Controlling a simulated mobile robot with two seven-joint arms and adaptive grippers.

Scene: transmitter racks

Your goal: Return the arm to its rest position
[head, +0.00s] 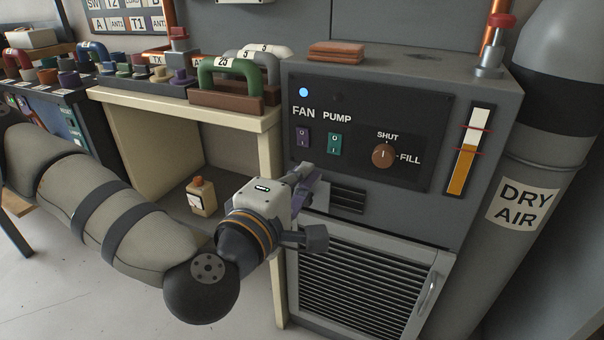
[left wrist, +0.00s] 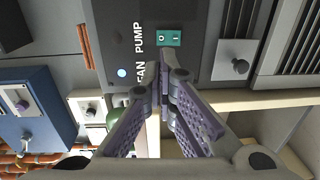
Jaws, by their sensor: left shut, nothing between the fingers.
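My left arm comes in from the left in the head view. Its gripper (head: 312,180) is in front of the grey cabinet (head: 385,220), just below the FAN and PUMP switches. In the left wrist view the purple-padded fingers (left wrist: 165,85) meet at their tips, shut with nothing between them. The purple FAN switch (head: 302,137) and the teal PUMP switch (head: 335,144) are on the dark panel; the PUMP switch also shows in the left wrist view (left wrist: 168,39). A blue lamp (head: 303,93) glows above FAN. I cannot tell whether the fingers touch the cabinet. My right gripper is out of view.
A cream table (head: 262,128) bearing large plugs with handles (head: 228,82) stands left of the cabinet. A small bottle (head: 201,196) is under it. A brown knob (head: 383,155) and a level gauge (head: 469,150) are to the right, beside a DRY AIR cylinder (head: 530,175).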

